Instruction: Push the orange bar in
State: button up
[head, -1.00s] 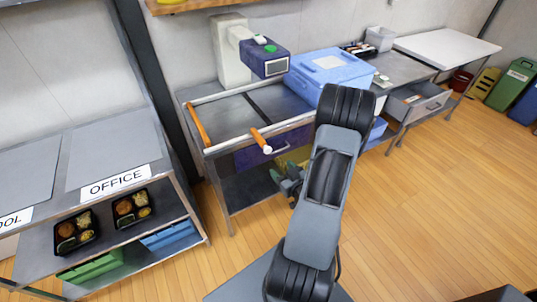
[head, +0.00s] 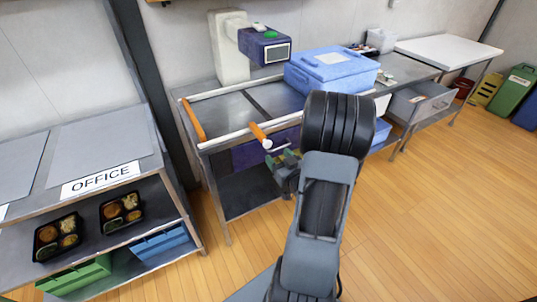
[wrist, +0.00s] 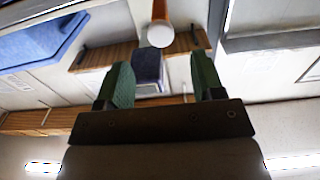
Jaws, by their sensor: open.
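The orange bar (head: 257,131) with a white round end lies across the white front rail of the metal table and sticks out past it toward me. In the wrist view the orange bar (wrist: 160,10) shows end-on at top centre, its white tip facing the camera. My gripper (head: 286,169) is just below and right of the bar's white end in the head view, partly hidden by my arm. In the wrist view my gripper (wrist: 161,80) has its green fingers apart with nothing held. The bar's tip appears beyond the fingers and apart from them.
A second orange bar (head: 193,119) lies along the table's left side. A purple-and-white machine (head: 264,46) and a blue box (head: 331,70) stand on the table. A shelf with an OFFICE sign (head: 101,180) and black food trays (head: 58,238) is at left.

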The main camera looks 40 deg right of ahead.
aim_at(268, 145)
jog(key=w+b, duration=0.1)
jog(key=b, duration=0.1)
jog(key=w+b, duration=0.1)
jog(key=shift+w+f+b, duration=0.2)
jog(key=shift+f+b, duration=0.05)
jog(key=shift+b, duration=0.1)
jog(key=w, duration=0.2)
jog(key=w+p, duration=0.1)
jog(key=shift+w+d+r, duration=0.3)
jog(key=shift+w+d, duration=0.15)
jog(key=shift+w, duration=0.75)
